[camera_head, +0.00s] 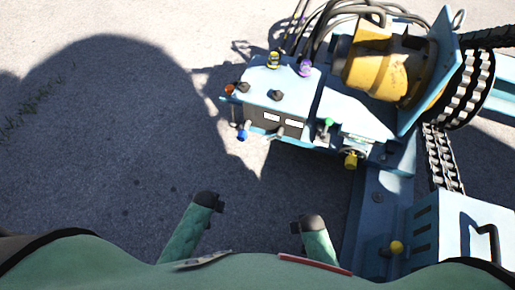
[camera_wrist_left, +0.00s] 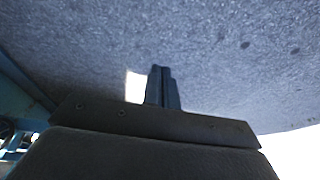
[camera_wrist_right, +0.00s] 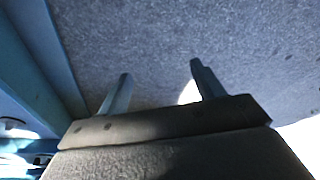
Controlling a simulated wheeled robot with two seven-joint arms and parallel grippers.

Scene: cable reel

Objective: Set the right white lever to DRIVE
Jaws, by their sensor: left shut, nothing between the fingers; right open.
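The control box (camera_head: 262,88) of the blue cable reel machine stands in the upper middle of the head view. Small levers and coloured knobs sit on its top and front. A small pale lever (camera_head: 280,132) seems to stick out of the front below the white labels; its setting is too small to read. My left gripper (camera_wrist_left: 161,70) is shut and empty in the left wrist view. My right gripper (camera_wrist_right: 160,72) is open and empty in the right wrist view, its fingers apart over grey ground. Both are away from the levers.
A yellow motor (camera_head: 378,70) and black hoses are behind the box. Open asphalt (camera_head: 110,150) lies at left.

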